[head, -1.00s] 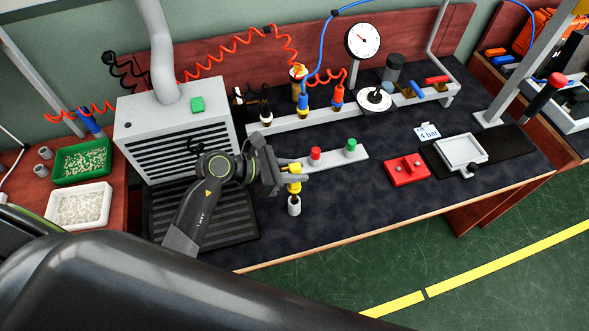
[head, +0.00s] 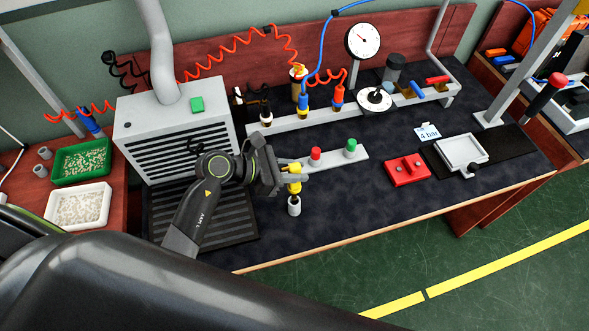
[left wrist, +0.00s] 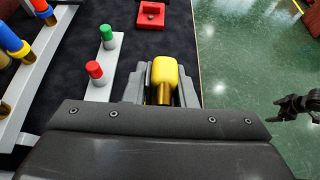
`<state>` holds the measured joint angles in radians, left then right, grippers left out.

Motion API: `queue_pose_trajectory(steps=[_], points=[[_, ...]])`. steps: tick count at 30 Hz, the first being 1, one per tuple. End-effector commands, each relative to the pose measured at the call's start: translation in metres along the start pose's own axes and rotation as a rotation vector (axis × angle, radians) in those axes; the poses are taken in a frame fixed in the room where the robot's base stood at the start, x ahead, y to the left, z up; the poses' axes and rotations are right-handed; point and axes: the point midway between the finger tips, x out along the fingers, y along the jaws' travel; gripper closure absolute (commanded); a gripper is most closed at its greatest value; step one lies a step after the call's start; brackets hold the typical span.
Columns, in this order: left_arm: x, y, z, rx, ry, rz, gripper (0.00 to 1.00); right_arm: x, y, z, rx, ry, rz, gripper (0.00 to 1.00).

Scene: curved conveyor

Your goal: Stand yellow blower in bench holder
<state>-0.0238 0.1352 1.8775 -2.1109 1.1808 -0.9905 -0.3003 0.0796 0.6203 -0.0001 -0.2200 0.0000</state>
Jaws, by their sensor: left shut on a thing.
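The yellow blower (head: 294,187) is upright, with a light grey cylinder (head: 294,206) at its lower end. My left gripper (head: 289,178) is shut on the blower above the front part of the bench. The blower's yellow top also shows between the fingers in the left wrist view (left wrist: 165,72). The bench holder looks like the long grey rail (head: 280,122) behind, with blowers in black, blue and orange standing in it. I cannot tell whether the grey cylinder touches the bench mat. A dark gripper at the right edge of the left wrist view, likely my right one (left wrist: 293,106), hangs over the green floor.
A grey strip with a red button (head: 315,153) and a green button (head: 351,147) lies just behind the blower. A grey vented box (head: 185,125) stands left. A red block (head: 406,170) and white tray (head: 461,152) lie right. Dark mat between is clear.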

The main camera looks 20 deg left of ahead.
Motion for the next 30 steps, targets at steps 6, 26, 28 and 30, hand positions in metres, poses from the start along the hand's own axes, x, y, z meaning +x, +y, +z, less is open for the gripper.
queue_pose_trajectory(steps=[6,26,28,30], points=[[0.0,0.0,0.001,0.001,-0.001,0.0,0.98,0.0,0.0,0.0,0.0,0.0,0.0,0.13],[0.007,0.0,-0.013,0.0,-0.001,0.0,0.98,0.014,-0.001,0.001,0.0,0.0,0.0,0.13],[0.007,0.0,-0.014,0.0,-0.001,0.0,0.98,0.015,-0.002,0.001,0.0,0.0,0.0,0.13],[0.008,0.0,-0.016,0.0,-0.001,0.0,0.98,0.017,-0.002,0.002,0.0,0.0,0.0,0.13]])
